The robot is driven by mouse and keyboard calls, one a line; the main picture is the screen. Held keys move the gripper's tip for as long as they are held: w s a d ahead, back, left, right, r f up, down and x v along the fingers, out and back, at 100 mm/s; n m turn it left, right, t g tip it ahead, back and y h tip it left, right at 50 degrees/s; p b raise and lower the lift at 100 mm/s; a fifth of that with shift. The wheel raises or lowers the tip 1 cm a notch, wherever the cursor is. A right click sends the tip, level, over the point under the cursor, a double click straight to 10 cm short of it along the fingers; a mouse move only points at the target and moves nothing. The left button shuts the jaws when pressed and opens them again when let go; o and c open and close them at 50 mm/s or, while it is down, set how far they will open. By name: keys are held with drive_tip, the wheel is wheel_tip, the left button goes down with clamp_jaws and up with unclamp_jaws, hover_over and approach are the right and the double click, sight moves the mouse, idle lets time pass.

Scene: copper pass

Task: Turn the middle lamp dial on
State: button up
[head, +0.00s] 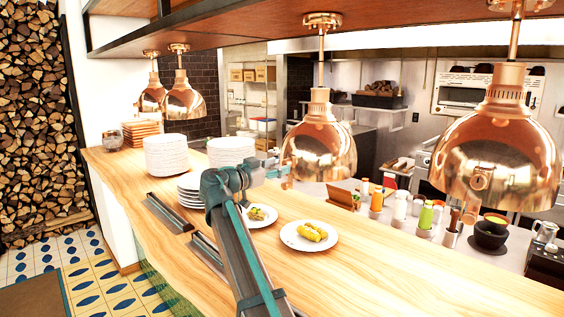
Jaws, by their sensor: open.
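Several copper lamps hang over a wooden counter (400,265). The lamp nearest my gripper (320,145) hangs in the middle of the head view, and another large lamp (495,150) hangs at the right. Two smaller lamps hang at the back left, one (186,98) partly in front of the other (152,98). My gripper (284,170) is open at the lower left rim of the nearest lamp and overlaps it in the picture. I cannot tell whether they touch. No dial on that lamp can be made out clearly.
Below my gripper are two plates with food, one (308,237) in the clear and one (262,215) partly behind my arm. Plate stacks (166,155) stand farther left. Bottles (398,210) and bowls (491,233) stand behind the counter. A wooden shelf (230,22) runs overhead.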

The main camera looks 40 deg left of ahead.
sight(287, 163)
drive_tip(key=shift+w+d, duration=0.1)
drive_tip(key=shift+w, duration=1.15)
drive_tip(key=shift+c, duration=0.3)
clamp_jaws()
